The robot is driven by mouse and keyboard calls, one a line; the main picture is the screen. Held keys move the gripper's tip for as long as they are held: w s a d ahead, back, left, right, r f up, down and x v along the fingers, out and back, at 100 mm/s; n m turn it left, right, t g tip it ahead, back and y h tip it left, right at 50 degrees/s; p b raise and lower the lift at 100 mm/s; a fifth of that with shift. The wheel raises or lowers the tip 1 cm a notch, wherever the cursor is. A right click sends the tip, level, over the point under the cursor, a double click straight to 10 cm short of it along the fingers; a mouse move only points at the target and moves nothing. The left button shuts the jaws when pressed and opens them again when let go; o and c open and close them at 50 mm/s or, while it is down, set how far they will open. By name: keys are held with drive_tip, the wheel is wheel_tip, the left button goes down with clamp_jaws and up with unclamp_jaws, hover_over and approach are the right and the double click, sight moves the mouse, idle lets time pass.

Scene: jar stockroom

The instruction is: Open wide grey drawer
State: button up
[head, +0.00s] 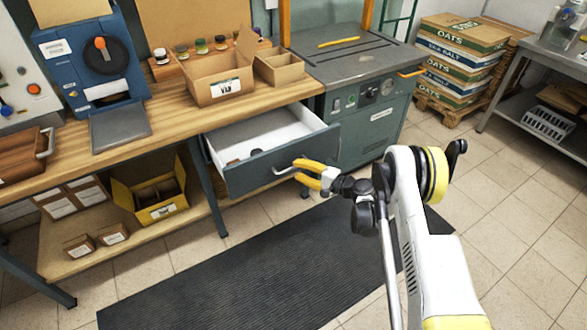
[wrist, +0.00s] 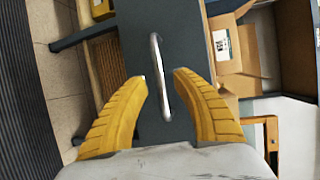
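The wide grey drawer (head: 265,168) under the wooden bench is pulled well out in the head view; its white inside shows, with small dark items toward the front. Its metal bar handle (head: 283,171) is on the front panel. My gripper (head: 297,170) is at the handle with its yellow fingers spread. In the wrist view the drawer front (wrist: 182,60) is close, and the handle (wrist: 157,65) passes between the open fingertips (wrist: 160,76), with gaps on both sides. I cannot tell whether either finger touches it.
The wooden bench (head: 180,108) carries an open cardboard box (head: 213,83) and a blue machine (head: 85,62). A green-grey cabinet (head: 362,118) stands right of the drawer. A yellow bin (head: 152,197) sits on the lower shelf. A black mat (head: 230,270) covers clear floor in front.

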drive_tip(key=v, duration=0.9)
wheel_tip(320, 180, up, 14)
drive_tip(key=d+n+g+h, duration=0.1)
drive_tip(key=n+h, duration=0.1)
drive_tip(key=h, duration=0.1)
drive_tip(key=s+d+r+n+h, duration=0.1)
drive_tip(key=s+d+r+h, duration=0.25)
drive_tip(key=s+r, duration=0.6)
drive_tip(key=s+d+r+n+h, duration=0.2)
drive_tip(key=s+d+h, duration=0.1)
drive_tip(key=s, duration=0.9)
drive_tip(key=s+d+r+n+h, duration=0.2)
drive_tip(key=s+d, duration=0.4)
drive_tip(key=s, duration=0.7)
drive_tip(key=shift+s+r+h, duration=0.3)
drive_tip(key=shift+r+h, duration=0.05)
drive_tip(key=shift+h, duration=0.5)
